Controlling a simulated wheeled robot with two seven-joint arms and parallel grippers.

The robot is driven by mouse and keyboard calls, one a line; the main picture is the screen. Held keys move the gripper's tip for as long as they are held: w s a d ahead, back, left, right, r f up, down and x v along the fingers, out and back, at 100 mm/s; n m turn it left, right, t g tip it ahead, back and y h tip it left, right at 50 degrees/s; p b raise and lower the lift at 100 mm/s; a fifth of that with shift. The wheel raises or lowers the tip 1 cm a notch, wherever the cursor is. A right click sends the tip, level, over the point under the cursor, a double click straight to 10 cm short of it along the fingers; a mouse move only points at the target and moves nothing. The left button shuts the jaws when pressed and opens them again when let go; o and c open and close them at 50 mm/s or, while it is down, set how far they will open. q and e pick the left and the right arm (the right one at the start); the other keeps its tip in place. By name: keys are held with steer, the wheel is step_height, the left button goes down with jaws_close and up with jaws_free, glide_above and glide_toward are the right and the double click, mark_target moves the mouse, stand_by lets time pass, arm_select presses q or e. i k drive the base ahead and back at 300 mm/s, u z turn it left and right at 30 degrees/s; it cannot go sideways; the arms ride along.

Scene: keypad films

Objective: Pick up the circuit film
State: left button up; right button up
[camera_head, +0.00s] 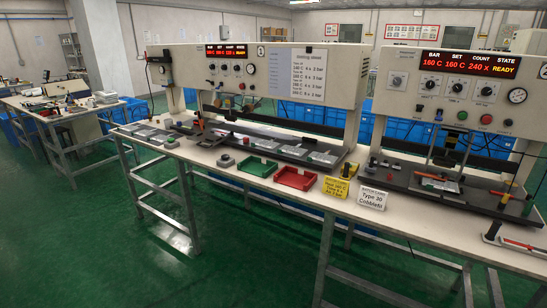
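Several flat grey-white pieces (148,133) lie at the left end of the white workbench (235,178). More flat pieces (322,157) lie in a row on the dark bed of the left press (290,150), and another flat piece (440,184) lies on the bed of the right press (455,192). They are too small to tell which is the circuit film. Neither of my grippers shows in this view.
Blue crates (480,141) are behind. Another cluttered table (60,108) stands at left. Green floor (110,250) is clear in front.

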mark_target(329, 159)
steer(key=u, duration=0.05)
steer(key=i, duration=1.55)
steer(key=z, duration=1.65)
